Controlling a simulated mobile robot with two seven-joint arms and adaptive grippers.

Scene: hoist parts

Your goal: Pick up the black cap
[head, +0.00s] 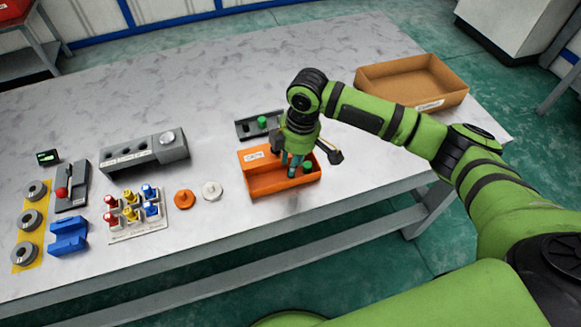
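The orange bin (285,187) with a white label stands near the table's front edge, right of centre. My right gripper (306,156) is over it, pointing down, with its dark fingers spread wide apart. Teal-green pieces (294,166) show below the gripper, and a green piece (308,166) lies in the bin's right part. I cannot make out a black cap; the gripper covers part of the bin. My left gripper is not in view.
A dark tray (245,130) with a green piece (262,122) lies behind the bin. An open cardboard box (412,80) stands at the back right. An orange disc (184,199) and a white disc (212,190) lie to the left. The table's back middle is clear.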

